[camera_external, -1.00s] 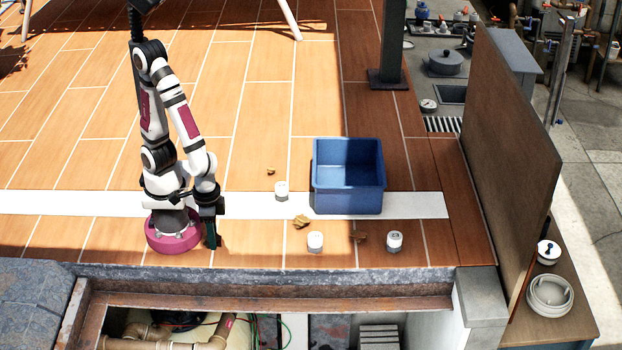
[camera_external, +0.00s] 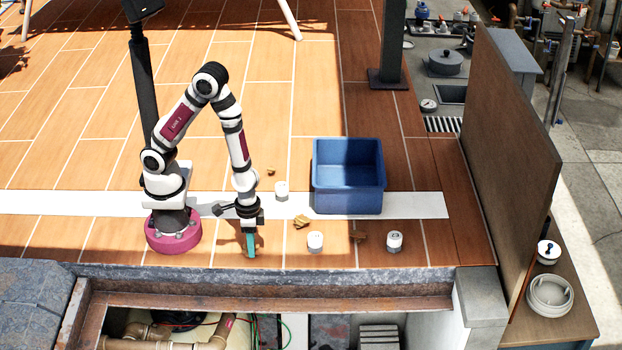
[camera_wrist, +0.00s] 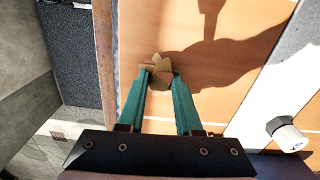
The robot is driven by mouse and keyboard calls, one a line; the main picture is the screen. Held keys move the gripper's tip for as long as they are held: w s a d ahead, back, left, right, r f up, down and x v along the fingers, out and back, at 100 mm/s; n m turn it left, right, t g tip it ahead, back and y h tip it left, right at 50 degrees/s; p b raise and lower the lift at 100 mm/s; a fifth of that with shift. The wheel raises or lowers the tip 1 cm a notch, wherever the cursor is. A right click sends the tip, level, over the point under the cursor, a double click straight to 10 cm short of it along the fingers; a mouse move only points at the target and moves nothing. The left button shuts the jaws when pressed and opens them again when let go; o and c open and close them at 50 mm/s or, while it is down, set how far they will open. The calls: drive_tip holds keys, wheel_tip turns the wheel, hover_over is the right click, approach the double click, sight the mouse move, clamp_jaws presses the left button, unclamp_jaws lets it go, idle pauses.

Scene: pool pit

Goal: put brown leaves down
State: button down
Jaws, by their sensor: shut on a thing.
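My gripper (camera_external: 250,255) hangs over the deck just right of my base, pointing down. In the wrist view its green fingers (camera_wrist: 160,75) are closed on a tan-brown leaf (camera_wrist: 158,92), held between the tips. I cannot make out this held leaf in the external view. Other brown leaves lie on the wooden deck: one near the white strip (camera_external: 301,221), one farther right (camera_external: 359,237), and a small one farther back (camera_external: 270,171). All three are apart from my gripper.
A blue bin (camera_external: 347,198) stands to the right, partly on the white strip. White canisters stand at its left (camera_external: 281,191), in front (camera_external: 315,242) and front right (camera_external: 394,242). One canister also shows in the wrist view (camera_wrist: 288,134). The deck edge above an open pit runs along the front.

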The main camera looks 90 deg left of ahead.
drive_tip(key=c, duration=0.6)
unclamp_jaws()
drive_tip(key=shift+f, duration=0.1)
wheel_tip(320, 180, up, 16)
drive_tip(key=s+a+r+m, duration=0.3)
drive_tip(key=s+a, duration=0.2)
drive_tip(key=a, duration=0.1)
drive_tip(key=shift+s+a+r+y, duration=0.15)
drive_tip(key=shift+r+y, duration=0.25)
drive_tip(key=shift+o, duration=0.7)
drive_tip(key=s+a+r+m+y, duration=0.1)
drive_tip(key=s+a+m, duration=0.2)
drive_tip(key=s+a, duration=0.1)
drive_tip(key=shift+s+r, duration=0.3)
drive_tip(key=shift+s, duration=0.45)
